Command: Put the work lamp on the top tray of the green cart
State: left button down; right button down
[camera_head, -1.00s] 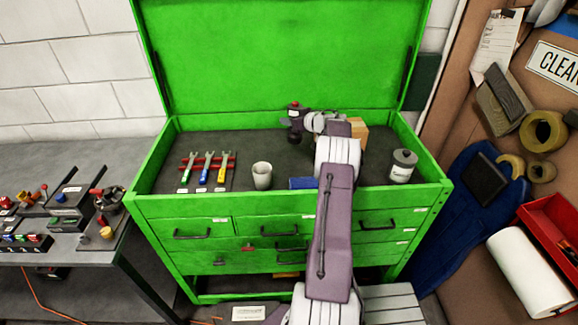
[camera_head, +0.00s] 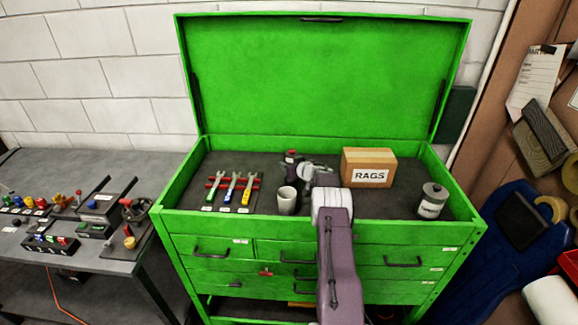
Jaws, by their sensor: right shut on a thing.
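The green cart (camera_head: 330,228) stands ahead with its lid up and its dark top tray (camera_head: 265,168) in view. My right gripper (camera_head: 303,171) is over the tray, behind the white mug. It is shut on a dark thing with a red top, apparently the work lamp (camera_head: 291,157). The lamp looks upright, but the gripper and mug hide its lower part. I cannot tell whether it touches the tray. My left gripper is not in view.
On the tray are the mug (camera_head: 287,201), several wrenches on a red rack (camera_head: 233,190), a RAGS box (camera_head: 369,167) and a grey can (camera_head: 432,201). A grey bench (camera_head: 75,262) with small parts stands left. Bare tray shows between box and can.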

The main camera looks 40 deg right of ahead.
jog(key=shift+w+f, duration=0.1)
jog(key=shift+f, duration=0.05)
jog(key=shift+f, duration=0.1)
jog(key=c, duration=0.9)
grip_release()
jog(key=shift+f, duration=0.1)
jog(key=shift+o, duration=0.2)
jog(key=shift+r, duration=0.2)
jog(key=shift+s+r, duration=0.15)
jog(key=shift+s, duration=0.45)
jog(key=b+v, duration=0.2)
jog(key=v, duration=0.9)
